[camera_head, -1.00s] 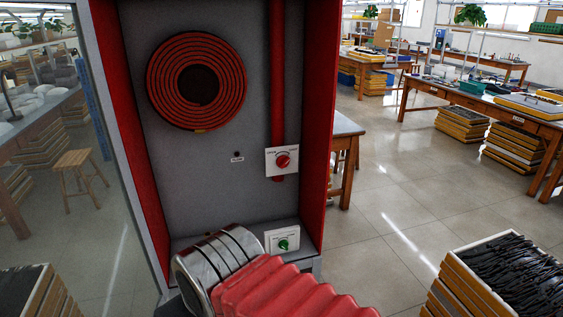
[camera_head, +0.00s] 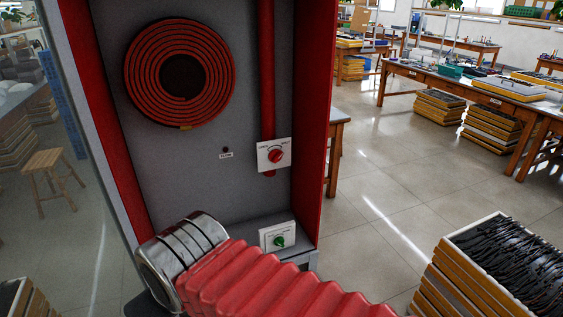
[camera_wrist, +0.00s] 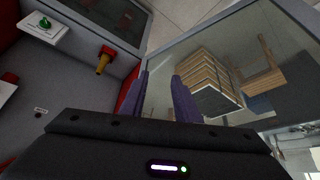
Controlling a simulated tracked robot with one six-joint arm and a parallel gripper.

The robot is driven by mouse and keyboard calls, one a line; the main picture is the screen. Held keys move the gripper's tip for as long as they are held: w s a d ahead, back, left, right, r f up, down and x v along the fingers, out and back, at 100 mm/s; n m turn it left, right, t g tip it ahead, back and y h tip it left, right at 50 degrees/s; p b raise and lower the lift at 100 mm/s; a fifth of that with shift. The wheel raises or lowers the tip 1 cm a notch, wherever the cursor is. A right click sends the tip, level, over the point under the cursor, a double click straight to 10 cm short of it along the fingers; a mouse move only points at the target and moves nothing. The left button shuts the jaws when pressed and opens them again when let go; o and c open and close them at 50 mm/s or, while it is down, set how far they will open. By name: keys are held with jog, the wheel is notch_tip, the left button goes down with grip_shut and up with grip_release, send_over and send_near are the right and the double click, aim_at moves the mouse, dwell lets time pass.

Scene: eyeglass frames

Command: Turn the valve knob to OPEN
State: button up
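A red knob (camera_head: 275,155) sits on a white plate (camera_head: 264,163) on the red pipe inside the cabinet. The small lettering along the plate's top is too small to read surely, and I cannot tell the knob's setting. The red knob also shows at the left edge of the wrist view (camera_wrist: 8,77). A green knob (camera_head: 279,242) is on a lower white plate; it shows at the upper left in the wrist view (camera_wrist: 45,23). My gripper (camera_wrist: 160,88) is open, its two dark fingers apart with nothing between them, right of both knobs in that view. It is not visible in the head view.
A coiled red hose (camera_head: 180,74) hangs on the cabinet's back wall. A red and yellow nozzle (camera_wrist: 103,60) sticks out left of my fingers in the wrist view. Red cabinet side walls flank the knobs. Stacked trays (camera_head: 490,275) stand at the lower right; open floor lies behind.

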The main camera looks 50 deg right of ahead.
aim_at(279, 158)
jog(key=w+d+m+t+h, duration=0.2)
jog(key=w+d+m+h, duration=0.15)
jog(key=w+d, duration=0.7)
jog(key=w+d+m+t+h, duration=0.25)
jog(key=w+d+m, duration=0.3)
jog(key=d, duration=1.05)
jog(key=d+f+m+t+h, duration=0.2)
jog(key=d, duration=1.2)
jog(key=s+d+f+m+t+h, duration=0.1)
jog(key=s+d+f+m+t, duration=0.2)
jog(key=s+d, duration=0.4)
jog(key=d+f+m, duration=0.1)
jog(key=d, duration=0.2)
jog(key=shift+d, duration=0.2)
jog(key=shift+f, duration=0.1)
jog(key=x, duration=1.3)
jog(key=shift+w+d+r, duration=0.15)
jog(key=shift+w+r, duration=0.1)
jog(key=shift+w, duration=0.05)
jog(key=shift+c, duration=0.4)
